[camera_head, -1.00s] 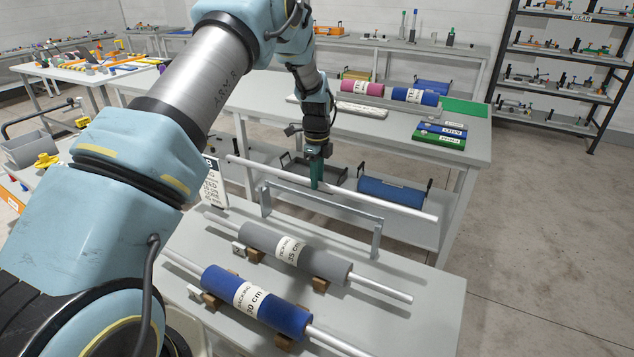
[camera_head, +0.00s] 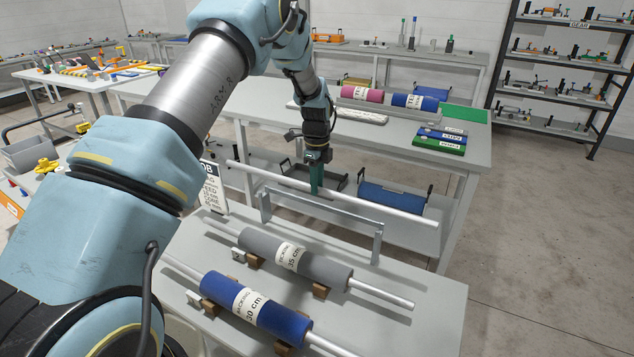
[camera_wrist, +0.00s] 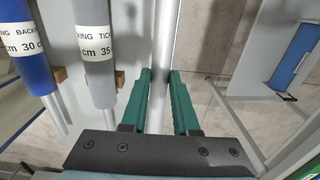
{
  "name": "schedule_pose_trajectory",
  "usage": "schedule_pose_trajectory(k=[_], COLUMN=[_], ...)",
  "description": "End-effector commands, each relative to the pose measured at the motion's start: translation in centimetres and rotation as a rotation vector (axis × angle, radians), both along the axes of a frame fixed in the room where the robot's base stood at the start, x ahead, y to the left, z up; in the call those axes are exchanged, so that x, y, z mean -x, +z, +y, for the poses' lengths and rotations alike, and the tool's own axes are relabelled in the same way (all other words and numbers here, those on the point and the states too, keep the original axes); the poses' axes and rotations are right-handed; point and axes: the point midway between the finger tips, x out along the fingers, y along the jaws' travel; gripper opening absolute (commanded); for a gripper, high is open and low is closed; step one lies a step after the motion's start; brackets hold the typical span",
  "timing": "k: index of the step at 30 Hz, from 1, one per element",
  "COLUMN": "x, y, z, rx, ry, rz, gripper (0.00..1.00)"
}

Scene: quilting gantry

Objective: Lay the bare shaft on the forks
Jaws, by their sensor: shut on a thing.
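The bare shaft (camera_head: 375,207) is a long pale metal rod. My gripper (camera_head: 317,190) is shut on it near its middle. The wrist view shows the shaft (camera_wrist: 163,50) running between the two green fingers (camera_wrist: 160,100). In the head view the shaft slants from upper left to lower right, across and above a grey stand (camera_head: 320,212) with two uprights and a crossbar. I cannot tell which part is the forks, or whether the shaft touches the stand.
A grey 35 cm roll (camera_head: 262,247) and a blue 30 cm roll (camera_head: 222,288) lie on wooden blocks on the near table (camera_head: 425,310). A long bench (camera_head: 270,98) behind holds pink and blue rolls. A blue roll (camera_head: 390,198) sits on its lower shelf. Open floor lies right.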

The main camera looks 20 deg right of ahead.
Motion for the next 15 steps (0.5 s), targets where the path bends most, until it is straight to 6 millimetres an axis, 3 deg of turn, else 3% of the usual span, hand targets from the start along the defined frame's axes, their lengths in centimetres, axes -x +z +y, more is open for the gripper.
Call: schedule_pose_trajectory(k=[15], x=[0.0], y=[-3.6], z=[0.0], rx=[0.001], ry=[0.000], rz=[-0.001], gripper=[0.00])
